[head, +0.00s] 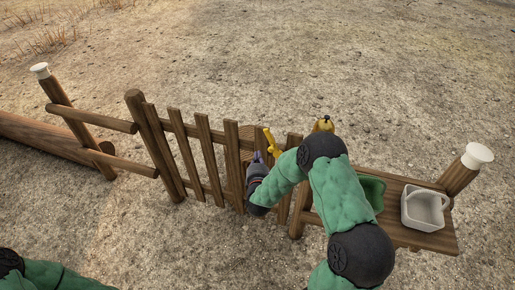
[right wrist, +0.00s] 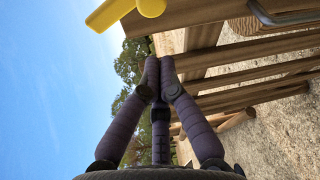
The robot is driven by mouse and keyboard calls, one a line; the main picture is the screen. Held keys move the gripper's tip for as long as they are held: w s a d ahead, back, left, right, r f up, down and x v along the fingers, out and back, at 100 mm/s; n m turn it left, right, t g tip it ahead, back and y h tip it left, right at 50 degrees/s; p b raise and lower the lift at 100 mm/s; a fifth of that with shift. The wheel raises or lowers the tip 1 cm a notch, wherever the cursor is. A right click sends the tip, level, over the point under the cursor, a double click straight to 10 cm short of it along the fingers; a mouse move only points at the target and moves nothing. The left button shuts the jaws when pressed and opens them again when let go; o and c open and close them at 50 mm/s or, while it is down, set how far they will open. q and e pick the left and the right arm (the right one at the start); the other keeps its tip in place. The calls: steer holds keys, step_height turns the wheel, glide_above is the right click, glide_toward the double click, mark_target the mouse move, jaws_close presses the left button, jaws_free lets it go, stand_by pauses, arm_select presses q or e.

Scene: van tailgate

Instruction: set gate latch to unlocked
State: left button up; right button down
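The wooden picket gate (head: 205,155) stands upright in the middle of the head view. A yellow latch handle (head: 271,142) shows near its right end, tilted. Its yellow end also shows at the top left of the right wrist view (right wrist: 112,12). My right gripper (head: 257,158) is just left of and below the yellow handle, apart from it. In the right wrist view its purple fingers (right wrist: 160,64) come together at the tips with nothing seen between them. My right arm hides part of the gate's right side. My left gripper is out of view; only my left arm shows at bottom left.
A wooden bench (head: 432,240) at the right carries a pale basket (head: 424,208) and a green container (head: 373,190). A white-capped post (head: 461,178) stands behind it. A small yellow object (head: 324,123) shows above my right arm. Rail fence (head: 100,119) lies left; dry ground beyond is open.

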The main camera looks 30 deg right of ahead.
steer(key=shift+v, duration=1.6)
steer(key=shift+f, duration=0.1)
steer(key=s+a+f+m+g+y, duration=0.3)
steer(key=a+f+m+y, duration=0.1)
steer(key=a+f, duration=0.3)
steer(key=s+a+f+m+g+y, duration=0.2)
steer(key=a+f+m+y, duration=0.2)
steer(key=a+f, duration=0.3)
steer(key=s+a+f+m+g+y, duration=0.2)
steer(key=s+a+f+m+g, duration=0.2)
steer(key=s, duration=0.5)
steer(key=s+a+f+m+g+y, duration=0.2)
steer(key=s+a+f+m+g, duration=0.2)
steer(key=s, duration=0.6)
steer(key=a+m, duration=0.2)
steer(key=a, duration=0.1)
steer(key=shift+a, duration=0.2)
steer(key=c, duration=1)
jaws_free()
steer(key=shift+s+a+m+g+y, duration=0.2)
steer(key=shift+s+m+g+y, duration=0.1)
steer(key=shift+s+m, duration=0.1)
steer(key=shift+c, duration=0.2)
steer(key=shift+w, duration=0.1)
